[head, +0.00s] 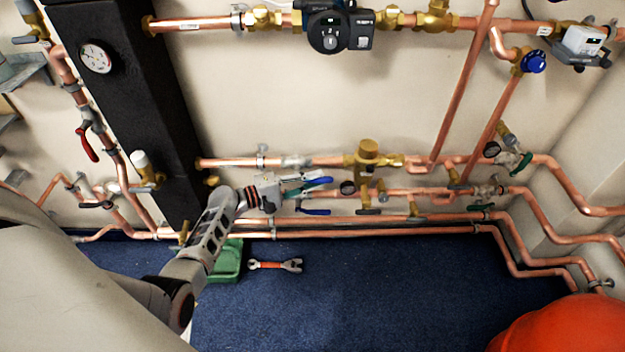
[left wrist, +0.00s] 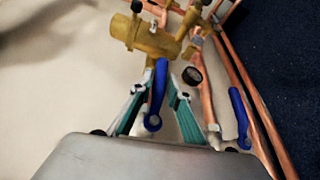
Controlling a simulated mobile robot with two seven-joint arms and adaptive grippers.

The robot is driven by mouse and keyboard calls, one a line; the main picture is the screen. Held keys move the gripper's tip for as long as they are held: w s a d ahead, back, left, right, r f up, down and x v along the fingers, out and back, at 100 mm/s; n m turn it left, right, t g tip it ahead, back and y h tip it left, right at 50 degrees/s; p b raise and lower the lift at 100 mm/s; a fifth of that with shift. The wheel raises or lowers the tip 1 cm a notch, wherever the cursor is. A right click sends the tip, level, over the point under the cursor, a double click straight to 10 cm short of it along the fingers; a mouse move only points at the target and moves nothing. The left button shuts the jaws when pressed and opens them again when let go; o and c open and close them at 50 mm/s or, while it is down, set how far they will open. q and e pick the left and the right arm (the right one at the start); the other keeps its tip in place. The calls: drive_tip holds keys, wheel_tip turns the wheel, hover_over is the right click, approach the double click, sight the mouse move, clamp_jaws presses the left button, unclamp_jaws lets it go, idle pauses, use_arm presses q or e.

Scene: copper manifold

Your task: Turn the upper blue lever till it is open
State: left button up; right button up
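The upper blue lever (head: 320,181) sits on the copper pipework right of the black column and points to the right, roughly along the pipe. My left gripper (head: 302,184) is at this lever, its arm coming from the lower left. In the left wrist view, the upper blue lever (left wrist: 158,88) lies between the two teal-edged fingers of my left gripper (left wrist: 158,92). The fingers stand apart, with a gap visible at the lever's sides. The valve body behind the gripper is largely hidden. My right gripper is not in view.
A lower blue lever (head: 314,212) is just below; it shows in the left wrist view (left wrist: 239,116). A brass fitting (head: 367,155) and dark gauge (head: 347,187) are close on the right. A green tray (head: 231,262) and wrench (head: 275,265) lie on the blue floor.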

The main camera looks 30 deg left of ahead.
use_arm(q)
drive_tip(key=shift+o, duration=0.7)
drive_tip(key=shift+d+r, duration=0.1)
drive_tip(key=shift+d, duration=0.05)
drive_tip(key=shift+a, duration=0.25)
drive_tip(key=v, duration=1.1)
drive_tip(key=shift+s, duration=0.4)
drive_tip(key=shift+a, duration=0.1)
